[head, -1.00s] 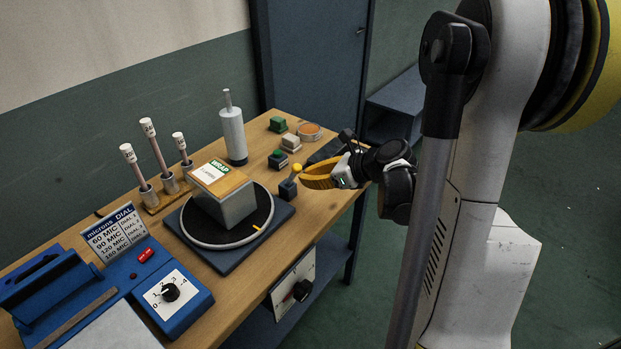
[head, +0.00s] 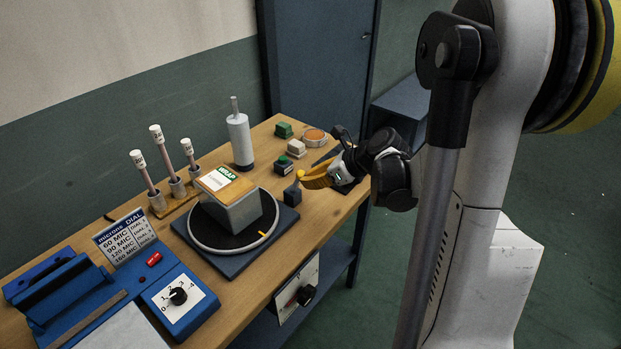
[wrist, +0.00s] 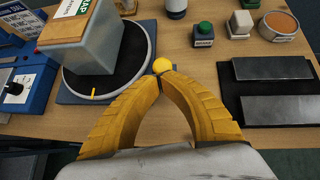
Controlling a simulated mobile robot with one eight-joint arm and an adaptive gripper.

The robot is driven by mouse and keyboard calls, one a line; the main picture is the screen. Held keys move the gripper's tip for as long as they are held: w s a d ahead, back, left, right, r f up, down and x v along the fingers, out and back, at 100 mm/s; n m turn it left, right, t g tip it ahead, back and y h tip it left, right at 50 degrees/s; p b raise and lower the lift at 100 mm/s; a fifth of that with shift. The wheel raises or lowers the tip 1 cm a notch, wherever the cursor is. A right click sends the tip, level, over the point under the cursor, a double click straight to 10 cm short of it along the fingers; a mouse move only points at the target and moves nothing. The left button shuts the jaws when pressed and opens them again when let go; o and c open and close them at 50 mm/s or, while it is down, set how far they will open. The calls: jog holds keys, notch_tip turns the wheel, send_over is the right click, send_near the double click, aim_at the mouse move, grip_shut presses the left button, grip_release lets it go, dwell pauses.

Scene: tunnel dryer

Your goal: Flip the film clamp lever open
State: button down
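The film clamp lever shows as a yellow ball knob (head: 300,174) over a small dark block (head: 292,194), by the right corner of the turntable base. In the wrist view the knob (wrist: 162,65) is just beyond my fingertips. My gripper (head: 304,181) comes in from the right. The lever's stem and most of the block are hidden behind the fingers in the wrist view.
A turntable (head: 258,243) carries a grey box (head: 238,212) with a WRAP label. Green (head: 284,165) and pale (head: 296,148) button blocks and a round orange-topped dish (head: 315,137) stand behind the lever. Dark plates (wrist: 275,75) lie to the right in the wrist view.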

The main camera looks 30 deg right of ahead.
aim_at(299, 172)
jog(key=shift+w+a+r+g+h+p, duration=0.2)
jog(key=shift+w+r+g+p, duration=0.25)
jog(key=shift+p, duration=0.25)
jog(key=shift+w+a+r+g+h+p, duration=0.2)
jog(key=shift+w+r+g+p, duration=0.2)
jog(key=shift+p, duration=0.3)
jog(key=shift+w+a+r+g+h+p, duration=0.15)
jog(key=shift+w+g+p, duration=0.2)
jog(key=shift+g+p, duration=0.15)
jog(key=shift+w+a+r+g+h+p, duration=0.1)
jog(key=shift+w+r+g+h+p, duration=0.05)
jog(key=shift+w+g+p, duration=0.25)
jog(key=shift+w+a+g+h+p, duration=0.2)
jog(key=shift+w+g+p, duration=0.1)
jog(key=shift+w+g, duration=0.3)
jog(key=shift+w+a+g+h+p, duration=0.15)
jog(key=shift+w+g+h+p, duration=0.1)
jog(key=shift+w+g, duration=0.25)
jog(key=shift+w+a+f+g+h, duration=0.1)
jog(key=shift+w+a+g+h, duration=0.15)
jog(key=shift+w+g, duration=0.35)
jog(key=shift+w+a+f+g+h, duration=0.1)
jog(key=shift+w+a+g, duration=0.1)
jog(key=shift+w+g, duration=0.35)
jog(key=shift+w, duration=0.2)
